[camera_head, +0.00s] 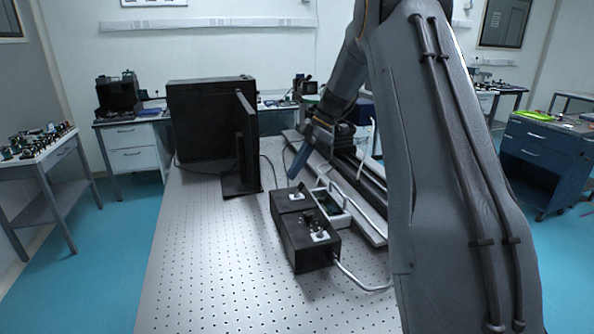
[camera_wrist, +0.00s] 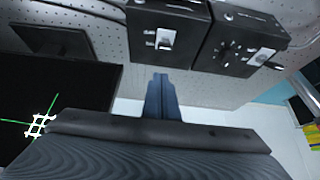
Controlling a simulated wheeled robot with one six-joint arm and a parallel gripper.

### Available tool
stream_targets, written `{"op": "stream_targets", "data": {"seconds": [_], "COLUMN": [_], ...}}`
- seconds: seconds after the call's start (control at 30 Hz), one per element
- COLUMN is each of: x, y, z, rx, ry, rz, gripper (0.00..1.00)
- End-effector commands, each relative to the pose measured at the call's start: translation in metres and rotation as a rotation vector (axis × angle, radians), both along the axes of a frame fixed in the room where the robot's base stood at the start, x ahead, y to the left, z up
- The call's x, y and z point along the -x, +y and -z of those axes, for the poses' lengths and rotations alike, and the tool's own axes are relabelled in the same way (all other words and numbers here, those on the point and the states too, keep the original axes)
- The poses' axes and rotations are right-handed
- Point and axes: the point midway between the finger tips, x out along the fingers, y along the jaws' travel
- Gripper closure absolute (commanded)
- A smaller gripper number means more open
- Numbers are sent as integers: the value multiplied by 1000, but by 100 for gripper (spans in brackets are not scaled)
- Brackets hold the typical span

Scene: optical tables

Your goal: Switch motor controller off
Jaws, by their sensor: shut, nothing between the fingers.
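Two black control boxes stand close together on the perforated optical table (camera_head: 200,270). The farther box (camera_head: 285,205) has a light switch plate on top; in the wrist view this box (camera_wrist: 185,22) shows a pale rocker or toggle switch (camera_wrist: 165,39). The nearer box (camera_head: 300,257) has dark knobs and a pale switch; in the wrist view this box (camera_wrist: 215,48) shows its switch (camera_wrist: 261,57) right of the knobs. Labels are too small to read, so I cannot tell which is the motor controller. My gripper (camera_head: 292,175) is shut and empty, above and apart from the farther box; its fingers (camera_wrist: 160,78) point toward it.
A black monitor (camera_head: 246,140) and large black enclosure (camera_head: 208,122) stand left of and behind the boxes. A white-framed device (camera_head: 333,205) and long rail (camera_head: 365,180) lie to the right. A cable (camera_head: 357,284) leaves the nearer box. The table's left front is clear.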

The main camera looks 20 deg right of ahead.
Motion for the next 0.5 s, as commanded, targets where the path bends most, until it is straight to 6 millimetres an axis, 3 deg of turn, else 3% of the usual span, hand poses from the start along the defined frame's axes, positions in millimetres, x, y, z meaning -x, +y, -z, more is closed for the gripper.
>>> {"op": "stream_targets", "data": {"seconds": [0.17,0.5], "x": [-1,1], "y": [28,-30], "z": [-18,-61], "rx": [1,1], "ry": [-3,-4], "rz": [-3,3], "gripper": [100,100]}}
